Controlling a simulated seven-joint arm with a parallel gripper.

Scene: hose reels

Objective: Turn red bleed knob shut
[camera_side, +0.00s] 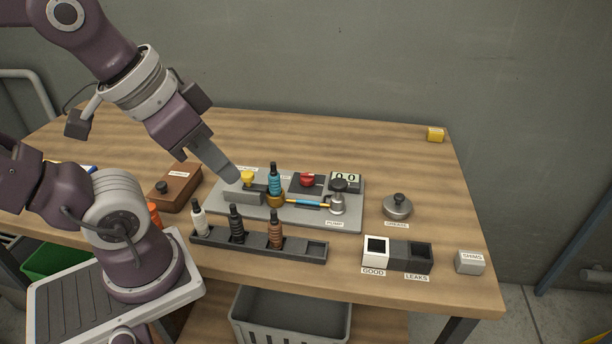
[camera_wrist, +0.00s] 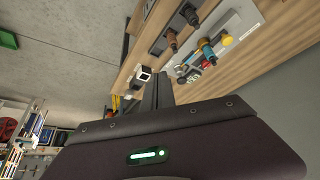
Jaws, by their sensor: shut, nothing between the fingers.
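The red bleed knob (camera_side: 307,180) sits on a dark square block on the grey plate (camera_side: 350,213), right of the blue bottle (camera_side: 274,179). It shows small in the wrist view (camera_wrist: 206,64). A yellow knob (camera_side: 247,176) stands on a grey block left of the bottle; it also shows in the wrist view (camera_wrist: 227,40). My gripper (camera_side: 232,177) is shut and empty. In the side view its tip appears beside the yellow knob, left of and apart from the red knob. In the wrist view the fingers (camera_wrist: 158,91) are together. I cannot tell the red knob's turn angle.
A pump (camera_side: 338,198) and a digit display (camera_side: 345,180) stand right of the red knob. A bottle rack (camera_side: 305,252) runs along the front. GOOD and LEAKS bins (camera_side: 415,258) and a grease tin (camera_side: 397,207) are right. The table's back right is mostly clear.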

